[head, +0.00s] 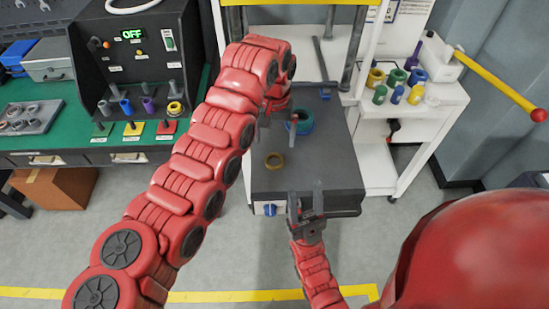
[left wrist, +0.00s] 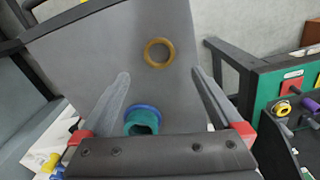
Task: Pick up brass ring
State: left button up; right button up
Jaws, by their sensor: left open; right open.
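The brass ring (head: 274,167) lies flat on the dark grey platform (head: 330,165) of the press-like stand, left of its middle. In the left wrist view the brass ring (left wrist: 147,53) shows whole, just beyond the fingertips. My left gripper (head: 280,130) is open and empty, above the platform and behind the ring in the head view. It also shows in the left wrist view (left wrist: 160,80), its fingers spread with a gap wider than the ring. My right gripper (head: 306,190) is open and empty at the platform's front edge, to the right of the ring.
A teal and blue ring-shaped item (head: 304,127) stands on the platform behind the brass ring; it shows between the left fingers (left wrist: 142,122). Coloured parts sit on the white cart (head: 440,96) at right. A green-topped bench (head: 70,125) stands at left. The platform's front is mostly clear.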

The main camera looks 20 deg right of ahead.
aim_at(274, 163)
pick_arm(q)
notch_tip(274, 163, down, 2)
jog(key=shift+f+p, duration=0.1)
jog(key=shift+p, duration=0.2)
jog(key=shift+f, duration=0.5)
jog(key=shift+f+p, duration=0.2)
jog(key=shift+p, duration=0.15)
jog(key=f+p, duration=0.1)
jog(key=f, duration=0.1)
jog(key=f+p, duration=0.1)
jog(key=f, duration=0.1)
jog(key=shift+s+f+p, duration=0.2)
jog(key=shift+f+p, duration=0.05)
jog(key=shift+p, duration=0.15)
jog(key=shift+f, duration=0.1)
jog(key=c, duration=1.5)
jog(key=shift+w+r, duration=0.1)
jog(key=shift+r, duration=0.15)
